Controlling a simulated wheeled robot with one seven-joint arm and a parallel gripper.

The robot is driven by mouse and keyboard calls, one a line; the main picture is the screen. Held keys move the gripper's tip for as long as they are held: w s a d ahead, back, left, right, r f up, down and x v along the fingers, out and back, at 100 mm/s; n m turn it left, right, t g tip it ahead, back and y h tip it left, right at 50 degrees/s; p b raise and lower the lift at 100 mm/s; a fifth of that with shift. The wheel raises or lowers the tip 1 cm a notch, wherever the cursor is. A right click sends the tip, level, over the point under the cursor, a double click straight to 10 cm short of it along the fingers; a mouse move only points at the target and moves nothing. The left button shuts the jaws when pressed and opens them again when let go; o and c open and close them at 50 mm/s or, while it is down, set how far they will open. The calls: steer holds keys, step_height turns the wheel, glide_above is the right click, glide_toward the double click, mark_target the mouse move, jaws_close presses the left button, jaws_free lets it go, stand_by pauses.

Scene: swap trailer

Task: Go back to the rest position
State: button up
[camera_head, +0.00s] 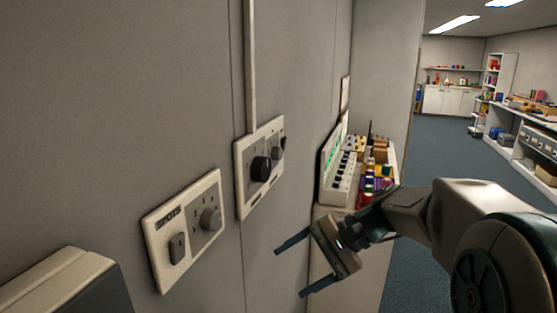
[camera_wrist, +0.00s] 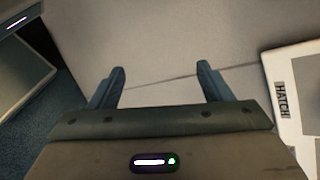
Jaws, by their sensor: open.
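My gripper (camera_head: 290,268) is in the lower middle of the head view, in front of the pale wall panel. Its two dark fingers are spread apart, with nothing between them. In the wrist view the open fingers (camera_wrist: 160,85) point at the bare wall, where a thin panel seam runs behind them. My arm reaches in from the right of the head view.
A switch panel with a knob (camera_head: 190,228) and another with a black knob (camera_head: 260,168) are on the wall. A panel labelled HATCH (camera_wrist: 297,100) is at the wrist view's right. A shelf of coloured items (camera_head: 375,185) stands behind my gripper. Open floor (camera_head: 440,150) lies beyond.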

steer(key=s+d+f+n+t+h, duration=0.2)
steer(key=s+d+f+n+h, duration=0.1)
steer(key=s+d+f+h, duration=0.1)
steer(key=s+d+f+n+t+h, duration=0.1)
steer(key=s+d+f+n+h, duration=0.2)
steer(key=s+d+h, duration=0.3)
steer(key=s+f+h, duration=0.1)
steer(key=s, duration=0.2)
steer(key=shift+d+f+t, duration=0.2)
steer(key=shift+f+t, duration=0.05)
steer(key=shift+t, duration=0.15)
steer(key=shift+s, duration=0.1)
stand_by(0.4)
